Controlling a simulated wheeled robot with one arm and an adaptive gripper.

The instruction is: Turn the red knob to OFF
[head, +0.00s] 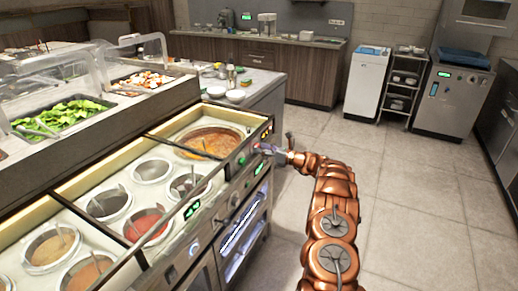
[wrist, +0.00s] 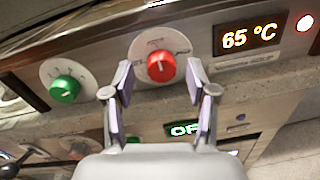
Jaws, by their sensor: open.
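The red knob (wrist: 161,66) sits on a round white dial plate on the front panel in the wrist view. A pale pointer mark on it points roughly up; the dial's lettering is too small to read. My gripper (wrist: 161,84) is open, with one finger on each side and just below the red knob. I cannot tell whether either finger touches it. In the head view my gripper (head: 268,149) is at the counter's front panel near the right end, and it hides the red knob there.
A green knob (wrist: 65,88) is left of the red one. An orange display (wrist: 249,38) reads 65 °C, with a lit red lamp (wrist: 305,23) beside it. A green display (wrist: 186,129) is below. Sauce wells (head: 151,171) line the counter; the floor (head: 410,190) at right is clear.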

